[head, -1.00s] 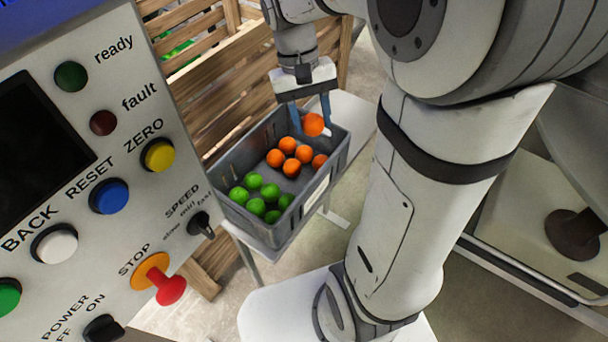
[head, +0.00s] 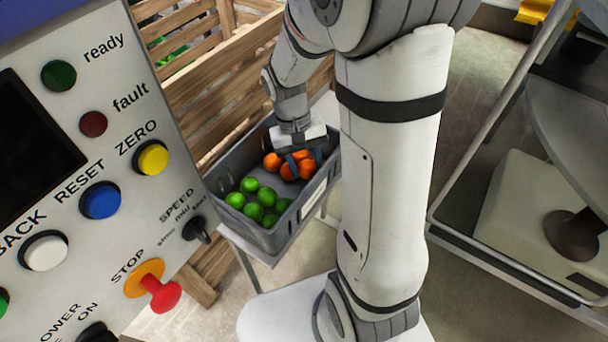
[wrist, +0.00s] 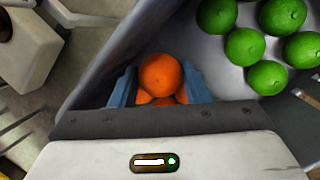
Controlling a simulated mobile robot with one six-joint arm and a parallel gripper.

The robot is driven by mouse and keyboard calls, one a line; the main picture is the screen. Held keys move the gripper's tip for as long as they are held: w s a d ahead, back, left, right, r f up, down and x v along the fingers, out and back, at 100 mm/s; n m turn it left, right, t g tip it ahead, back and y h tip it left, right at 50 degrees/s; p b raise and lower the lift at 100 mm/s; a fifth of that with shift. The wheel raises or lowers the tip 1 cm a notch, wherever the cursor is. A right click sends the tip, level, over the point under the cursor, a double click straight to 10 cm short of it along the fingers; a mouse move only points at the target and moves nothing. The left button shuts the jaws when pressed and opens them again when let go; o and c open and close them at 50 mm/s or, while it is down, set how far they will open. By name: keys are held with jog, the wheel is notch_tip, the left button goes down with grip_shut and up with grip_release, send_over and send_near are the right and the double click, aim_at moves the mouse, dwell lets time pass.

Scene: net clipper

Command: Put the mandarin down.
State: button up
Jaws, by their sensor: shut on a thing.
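The mandarin (wrist: 160,75) is an orange ball between the two blue fingers of my gripper (wrist: 160,88) in the wrist view. My gripper is shut on it. In the head view my gripper (head: 304,160) is down inside the grey crate (head: 228,182), over its far end among the other mandarins (head: 273,161). Part of another orange fruit shows below the held one in the wrist view. I cannot tell whether the held mandarin touches the fruit beneath it.
Several green fruits (head: 250,185) lie in the near half of the crate; they also show in the wrist view (wrist: 245,46). A slatted wooden bin (head: 205,85) stands behind the crate. A control panel (head: 75,170) fills the left. A cart (head: 440,226) stands at the right.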

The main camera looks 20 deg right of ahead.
aim_at(306, 176)
jog(key=shift+f, duration=2.15)
jog(key=shift+f, duration=0.3)
jog(key=o, duration=1)
jog(key=shift+c, duration=0.2)
jog(key=shift+r, duration=0.1)
